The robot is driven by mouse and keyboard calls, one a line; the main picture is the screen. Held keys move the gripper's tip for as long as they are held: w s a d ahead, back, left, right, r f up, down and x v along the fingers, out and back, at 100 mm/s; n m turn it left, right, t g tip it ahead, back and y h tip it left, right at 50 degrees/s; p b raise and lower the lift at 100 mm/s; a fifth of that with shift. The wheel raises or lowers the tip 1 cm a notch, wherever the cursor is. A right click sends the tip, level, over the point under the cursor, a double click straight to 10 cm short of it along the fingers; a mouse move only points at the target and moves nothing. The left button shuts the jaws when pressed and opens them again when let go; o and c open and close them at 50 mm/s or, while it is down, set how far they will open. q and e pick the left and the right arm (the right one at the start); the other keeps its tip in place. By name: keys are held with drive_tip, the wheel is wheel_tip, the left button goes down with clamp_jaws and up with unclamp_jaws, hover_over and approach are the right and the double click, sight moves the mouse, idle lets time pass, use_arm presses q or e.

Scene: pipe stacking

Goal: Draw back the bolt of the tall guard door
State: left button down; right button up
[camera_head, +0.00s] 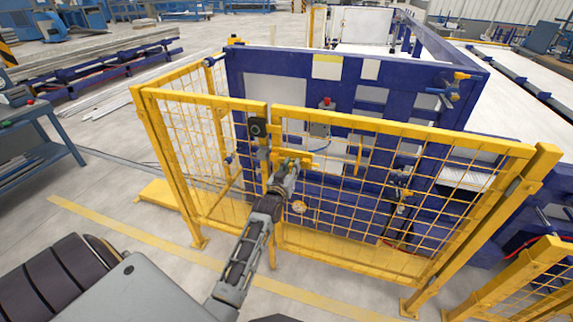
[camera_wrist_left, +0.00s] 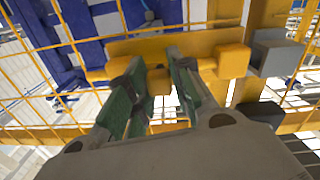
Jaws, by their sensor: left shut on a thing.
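The tall yellow mesh guard door (camera_head: 400,128) stands in front of me, its frame upright and in line with the fence. The yellow bolt (camera_head: 293,161) sits at the door's left edge, near the post. In the left wrist view the bolt (camera_wrist_left: 150,46) is a horizontal yellow bar with blocks at both ends and a knob hanging from its middle. My left gripper (camera_head: 286,168) reaches it from the front. In the left wrist view its green-padded fingers (camera_wrist_left: 158,82) are shut on the bolt's knob, one on each side. My right gripper is not in view.
A grey block (camera_wrist_left: 275,50) sits beside the bolt's right end in the left wrist view. Behind the mesh stands a blue machine panel (camera_head: 245,120) with valves and pipes. A yellow side fence (camera_head: 190,150) adjoins on the left.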

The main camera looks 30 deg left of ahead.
use_arm(q)
drive_tip(key=shift+w+d, duration=0.15)
drive_tip(key=shift+d, duration=0.5)
drive_tip(key=c, duration=1.6)
unclamp_jaws()
drive_tip(key=shift+c, duration=0.2)
drive_tip(key=o, duration=0.4)
drive_tip(key=shift+w+d, duration=0.1)
drive_tip(key=shift+d, duration=0.15)
drive_tip(key=shift+o, duration=0.2)
drive_tip(key=v, duration=1.2)
drive_tip(key=shift+a, duration=0.2)
drive_tip(key=shift+f, duration=0.1)
